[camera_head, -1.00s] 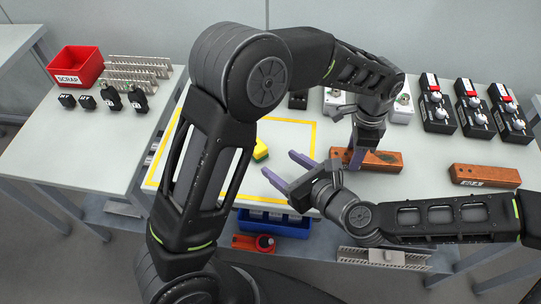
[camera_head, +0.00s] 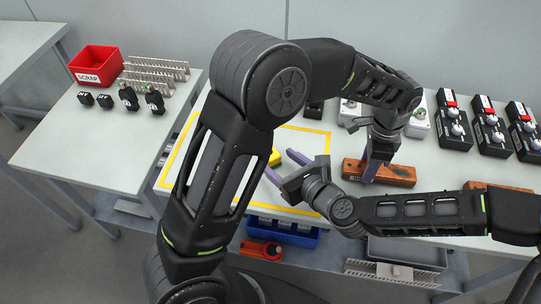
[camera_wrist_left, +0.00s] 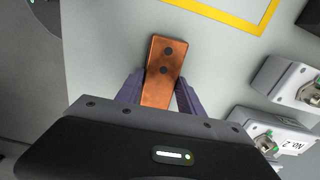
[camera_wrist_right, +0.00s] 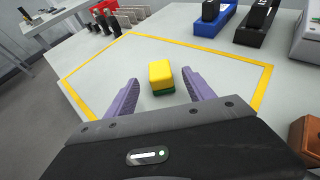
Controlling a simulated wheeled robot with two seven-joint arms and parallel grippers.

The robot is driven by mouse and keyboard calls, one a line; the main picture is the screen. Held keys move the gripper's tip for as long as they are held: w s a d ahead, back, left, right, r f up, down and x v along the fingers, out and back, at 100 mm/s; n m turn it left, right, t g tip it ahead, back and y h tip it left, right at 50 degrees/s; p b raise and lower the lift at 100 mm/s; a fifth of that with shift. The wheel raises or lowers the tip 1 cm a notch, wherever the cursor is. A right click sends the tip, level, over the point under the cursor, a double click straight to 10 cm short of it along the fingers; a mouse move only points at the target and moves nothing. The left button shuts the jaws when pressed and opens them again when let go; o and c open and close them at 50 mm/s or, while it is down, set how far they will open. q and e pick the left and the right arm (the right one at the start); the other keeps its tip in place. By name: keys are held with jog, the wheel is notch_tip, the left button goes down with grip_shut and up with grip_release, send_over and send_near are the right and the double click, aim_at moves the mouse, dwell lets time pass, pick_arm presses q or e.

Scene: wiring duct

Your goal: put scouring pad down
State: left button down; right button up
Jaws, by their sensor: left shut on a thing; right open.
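The yellow and green scouring pad (camera_head: 275,157) lies on the table inside the yellow taped outline, partly hidden by my arm in the head view. The right wrist view shows the pad (camera_wrist_right: 161,75) between and ahead of my right fingers. My right gripper (camera_head: 281,165) is open and empty, beside the pad. My left gripper (camera_head: 371,172) points down and is shut on a brown block (camera_head: 398,174), at the table's right part. The left wrist view shows the block (camera_wrist_left: 165,62), with two dark holes, between the fingers.
Another brown block (camera_head: 480,186) lies to the right, partly behind my right arm. Black switch boxes (camera_head: 455,130) stand at the back right. A red scrap bin (camera_head: 95,66) is on the left table. A blue bin (camera_head: 282,233) and a grey bin (camera_head: 405,250) sit below the front edge.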

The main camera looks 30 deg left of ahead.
aim_at(276, 159)
jog(key=x, duration=0.5)
jog(key=shift+a+f, duration=0.1)
jog(key=shift+f, duration=0.05)
dwell(0.4)
grip_shut()
dwell(0.5)
